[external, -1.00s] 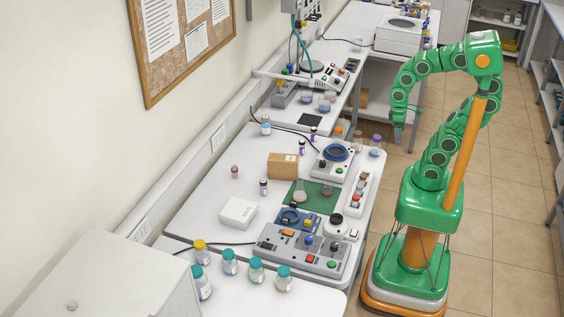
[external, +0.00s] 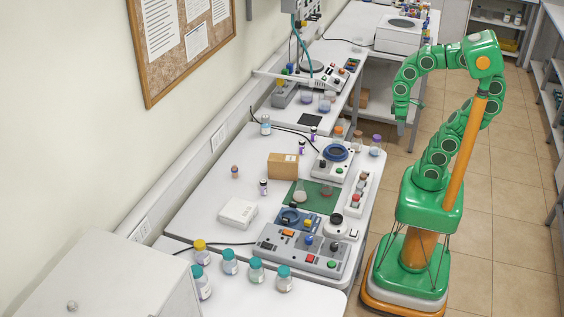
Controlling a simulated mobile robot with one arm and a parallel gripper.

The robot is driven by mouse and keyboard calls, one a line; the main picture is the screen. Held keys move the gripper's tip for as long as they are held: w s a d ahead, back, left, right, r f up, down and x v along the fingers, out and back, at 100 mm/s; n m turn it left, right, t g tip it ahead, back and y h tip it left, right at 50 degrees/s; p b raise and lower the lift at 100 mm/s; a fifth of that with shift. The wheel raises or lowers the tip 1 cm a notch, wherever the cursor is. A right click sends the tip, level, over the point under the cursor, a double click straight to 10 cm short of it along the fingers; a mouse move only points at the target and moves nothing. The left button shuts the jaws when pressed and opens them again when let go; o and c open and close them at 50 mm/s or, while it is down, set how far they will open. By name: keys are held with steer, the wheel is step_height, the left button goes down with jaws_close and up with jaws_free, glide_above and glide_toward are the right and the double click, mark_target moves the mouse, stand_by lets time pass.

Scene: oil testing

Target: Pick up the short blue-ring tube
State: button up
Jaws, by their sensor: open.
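Several small capped tubes stand on the white bench. One dark-capped tube (external: 264,187) stands near the middle, a reddish-capped tube (external: 235,171) is to its left, and two purple-looking tubes (external: 302,147) (external: 313,133) stand further back. More tubes sit in a white rack (external: 357,195) at the bench's right edge. A blue ring on a short tube is too small to make out, so I cannot tell which one it is. My gripper (external: 402,123) hangs open and empty over the floor, right of the bench and apart from all tubes.
A cardboard box (external: 283,165), a white box (external: 238,213), a device with a blue ring (external: 334,160) and a grey control panel (external: 304,248) crowd the bench. Flasks (external: 376,146) stand at its back right edge. Teal-capped bottles (external: 256,270) stand in front. The bench's left part is clear.

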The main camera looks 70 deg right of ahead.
mark_target(235, 172)
steer(key=w+a+r+m+t+y, duration=0.2)
steer(key=w+a+m+y, duration=0.35)
steer(key=w, duration=1.05)
steer(key=w+a+r+m+t+y, duration=0.15)
steer(key=w+a+m, duration=0.45)
steer(key=w+a, duration=0.75)
steer(key=w+a+r+m+t+y, duration=0.15)
steer(key=w+a+m+y, duration=0.35)
steer(key=w, duration=1.3)
steer(key=w+f+m+t, duration=0.3)
steer(key=w+m, duration=0.5)
steer(key=w, duration=0.6)
steer(key=f, duration=1.2)
steer(key=a+f, duration=0.1)
steer(key=f, duration=0.5)
steer(key=shift+w+f, duration=0.15)
steer(key=shift+f, duration=0.1)
steer(key=shift+x, duration=3.9)
steer(key=c, duration=1)
